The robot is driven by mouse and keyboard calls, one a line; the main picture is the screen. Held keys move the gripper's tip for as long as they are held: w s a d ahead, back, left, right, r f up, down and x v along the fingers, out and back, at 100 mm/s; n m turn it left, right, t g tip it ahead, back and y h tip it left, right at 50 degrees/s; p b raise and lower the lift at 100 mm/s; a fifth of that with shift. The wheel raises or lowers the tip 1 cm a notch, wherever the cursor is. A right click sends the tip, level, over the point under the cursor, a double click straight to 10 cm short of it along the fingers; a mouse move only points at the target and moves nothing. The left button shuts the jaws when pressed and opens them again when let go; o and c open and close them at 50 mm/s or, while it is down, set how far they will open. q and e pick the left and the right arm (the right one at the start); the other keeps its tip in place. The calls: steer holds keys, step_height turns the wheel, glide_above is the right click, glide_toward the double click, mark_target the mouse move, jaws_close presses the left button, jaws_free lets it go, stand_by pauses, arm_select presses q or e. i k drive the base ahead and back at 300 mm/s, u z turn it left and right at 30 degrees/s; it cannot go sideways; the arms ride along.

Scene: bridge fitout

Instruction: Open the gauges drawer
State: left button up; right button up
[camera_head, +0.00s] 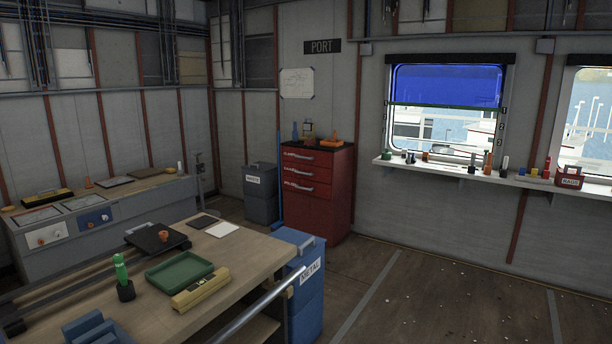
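A red drawer cabinet (326,205) stands against the far wall, in the corner under the PORT sign. Its front has three drawers stacked in the upper part, each with a pale bar handle: a top drawer (318,163), a middle drawer (318,178) and a bottom drawer (316,192). All three look shut. Small labels sit at their left ends, too small to read surely, so I cannot tell which one is the gauges drawer. Neither of my grippers shows in this view.
Open floor (440,290) lies to the right of the cabinet.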

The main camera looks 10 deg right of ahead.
mark_target(305, 171)
steer(key=z, duration=0.2)
steer(key=i, duration=0.85)
steer(key=z, duration=0.5)
steer(key=i, duration=1.4)
steer(key=z, duration=0.25)
steer(key=i, duration=2.7)
steer(key=u, duration=0.75)
steer(key=i, duration=1.55)
steer(key=u, duration=0.95)
steer(key=i, duration=0.7)
steer(key=u, duration=0.1)
steer(key=k, duration=0.95)
steer(key=u, duration=0.05)
